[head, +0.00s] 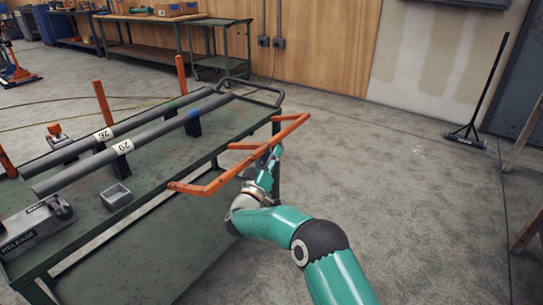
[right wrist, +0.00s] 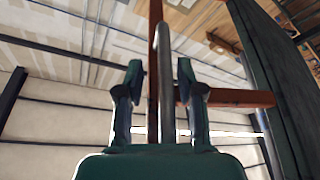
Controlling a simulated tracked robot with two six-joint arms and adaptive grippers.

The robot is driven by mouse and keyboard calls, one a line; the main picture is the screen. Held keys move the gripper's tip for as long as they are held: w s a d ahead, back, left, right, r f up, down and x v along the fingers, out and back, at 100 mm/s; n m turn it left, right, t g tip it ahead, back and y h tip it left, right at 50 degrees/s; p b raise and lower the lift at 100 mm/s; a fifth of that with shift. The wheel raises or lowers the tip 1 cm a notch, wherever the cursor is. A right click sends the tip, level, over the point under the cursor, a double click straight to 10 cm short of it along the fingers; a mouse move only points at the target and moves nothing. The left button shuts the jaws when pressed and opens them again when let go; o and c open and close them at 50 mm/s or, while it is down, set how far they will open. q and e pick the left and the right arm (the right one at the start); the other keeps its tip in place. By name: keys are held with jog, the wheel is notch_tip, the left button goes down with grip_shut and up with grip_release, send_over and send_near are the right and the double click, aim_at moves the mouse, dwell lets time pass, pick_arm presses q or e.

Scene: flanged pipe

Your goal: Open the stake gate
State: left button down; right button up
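The orange stake gate (head: 205,190) is a bar frame along the right side of the green table (head: 95,215); it leans outward over the floor. My right gripper (head: 272,165) is at the gate's outer side, near its middle bar. In the right wrist view, my right gripper (right wrist: 159,75) has its two fingers apart. An orange bar of the gate (right wrist: 153,60) and a grey rod (right wrist: 166,80) run between the fingers, with gaps on both sides. Whether the fingers touch either is unclear. My left gripper is not in view.
Two grey pipes, labelled 26 (head: 104,134) and 29 (head: 123,147), lie on the table beside upright orange stakes (head: 102,102). A release device (head: 38,222) and a small grey box (head: 116,197) are near the front. The floor (head: 400,180) at right is clear; a broom (head: 465,134) stands farther back.

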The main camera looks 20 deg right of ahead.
jog(key=shift+d, duration=0.1)
jog(key=v, duration=1.2)
jog(key=shift+a, duration=0.25)
